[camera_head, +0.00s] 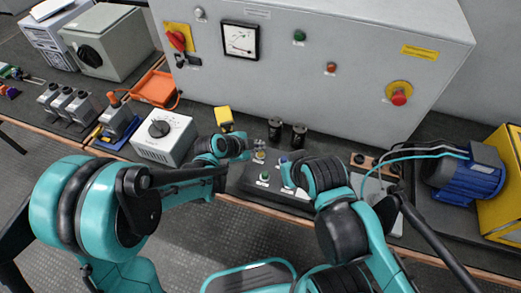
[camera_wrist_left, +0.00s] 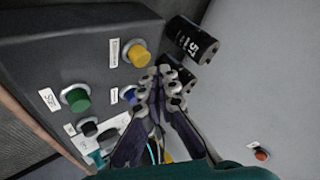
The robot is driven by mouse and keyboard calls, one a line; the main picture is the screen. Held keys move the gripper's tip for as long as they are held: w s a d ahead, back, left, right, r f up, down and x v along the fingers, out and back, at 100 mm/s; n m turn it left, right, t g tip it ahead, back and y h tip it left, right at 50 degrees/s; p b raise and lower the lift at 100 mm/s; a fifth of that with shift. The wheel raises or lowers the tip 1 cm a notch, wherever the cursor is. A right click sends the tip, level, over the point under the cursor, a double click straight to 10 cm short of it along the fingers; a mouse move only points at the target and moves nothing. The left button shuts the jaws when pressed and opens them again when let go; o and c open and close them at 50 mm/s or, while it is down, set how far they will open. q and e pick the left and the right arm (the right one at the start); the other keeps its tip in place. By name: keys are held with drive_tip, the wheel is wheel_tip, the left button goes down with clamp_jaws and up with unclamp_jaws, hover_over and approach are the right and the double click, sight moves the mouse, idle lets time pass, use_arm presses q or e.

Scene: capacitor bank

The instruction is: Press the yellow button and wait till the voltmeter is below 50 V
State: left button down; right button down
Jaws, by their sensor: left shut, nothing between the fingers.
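The yellow button (camera_head: 259,156) is on the dark sloped control box (camera_head: 233,186) in the head view. It is large and clear in the left wrist view (camera_wrist_left: 138,55). My left gripper (camera_wrist_left: 166,80) is shut and empty, its fingertips close beside the yellow button in that view; whether they touch it I cannot tell. The voltmeter (camera_head: 241,41) is on the grey cabinet; its needle is too small to read. My right arm stands over the right side of the control box, and I cannot make out its gripper.
A green button (camera_wrist_left: 76,98) and a blue button (camera_wrist_left: 130,95) are close to the yellow one. Black capacitors (camera_head: 299,134) stand behind the box. A red emergency stop (camera_head: 399,97) is on the cabinet (camera_head: 340,60). A white dial box (camera_head: 164,138) and blue motor (camera_head: 470,172) flank the area.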

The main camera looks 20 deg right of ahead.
sight(259, 153)
use_arm(q)
wheel_tip(259, 153, up, 5)
drive_tip(key=p, duration=0.3)
drive_tip(key=shift+p, duration=0.4)
idle(0.6)
drive_tip(key=s+a+r+n+t+y, duration=0.1)
drive_tip(key=a+r+n, duration=0.2)
drive_tip(key=a, duration=0.2)
drive_tip(key=s+a+r+n+y, duration=0.1)
drive_tip(key=a+r+n, duration=0.2)
drive_tip(key=a, duration=0.3)
drive_tip(key=s+a+r+n+y, duration=0.1)
drive_tip(key=s+a+n+y, duration=0.2)
drive_tip(key=s+a+n, duration=0.4)
drive_tip(key=s+a+r+n+t+y, duration=0.1)
drive_tip(key=s+a+n, duration=0.6)
drive_tip(key=a, duration=0.7)
drive_tip(key=shift+s+r+n+y, duration=0.3)
drive_tip(key=shift+r+y, duration=0.3)
drive_tip(key=shift+y, duration=0.3)
